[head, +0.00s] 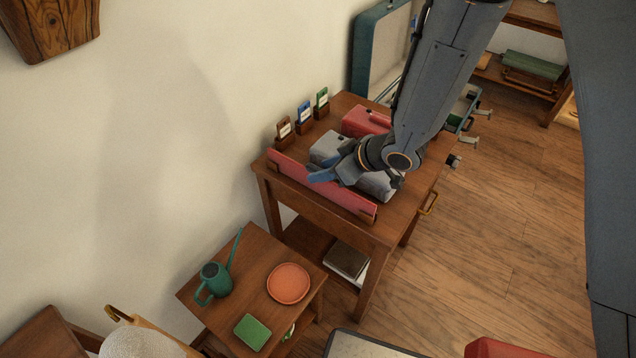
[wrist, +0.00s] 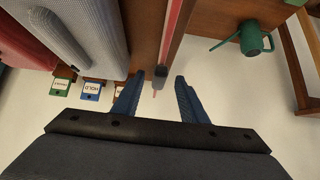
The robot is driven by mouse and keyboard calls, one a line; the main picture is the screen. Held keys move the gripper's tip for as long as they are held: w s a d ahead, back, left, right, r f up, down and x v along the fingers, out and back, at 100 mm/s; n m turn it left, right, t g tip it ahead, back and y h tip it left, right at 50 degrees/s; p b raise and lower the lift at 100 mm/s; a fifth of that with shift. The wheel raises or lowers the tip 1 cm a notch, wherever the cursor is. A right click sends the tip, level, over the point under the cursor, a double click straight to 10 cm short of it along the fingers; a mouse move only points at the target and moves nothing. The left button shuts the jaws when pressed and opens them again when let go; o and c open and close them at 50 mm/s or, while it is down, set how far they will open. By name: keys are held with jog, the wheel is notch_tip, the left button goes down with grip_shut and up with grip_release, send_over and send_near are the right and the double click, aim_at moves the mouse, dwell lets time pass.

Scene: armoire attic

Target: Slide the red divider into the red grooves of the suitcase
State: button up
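The red divider (head: 322,186) is a long flat panel standing on edge along the near side of the wooden table. Its narrow edge also shows in the wrist view (wrist: 179,30), with its end between and just beyond my fingertips. My gripper (head: 322,174) is over the divider, tilted down; the wrist view shows its blue fingers (wrist: 160,80) apart, with the divider gripped by neither. The open teal suitcase (head: 372,50) stands at the table's far end, its lid raised against the wall. My arm hides much of its body, and I cannot make out the red grooves.
Several small label cards (head: 304,113) stand along the wall side. A lower table holds a green watering can (head: 215,279) and an orange plate (head: 288,283).

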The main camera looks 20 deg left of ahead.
aim_at(310, 187)
jog(key=shift+x, duration=1.3)
jog(key=shift+d+f+p+x, duration=0.15)
jog(key=shift+p+x, duration=0.45)
jog(key=shift+x, duration=0.7)
jog(key=shift+d+f+p+x, duration=0.15)
jog(key=shift+p+x, duration=0.45)
jog(key=shift+x, duration=0.75)
grip_shut()
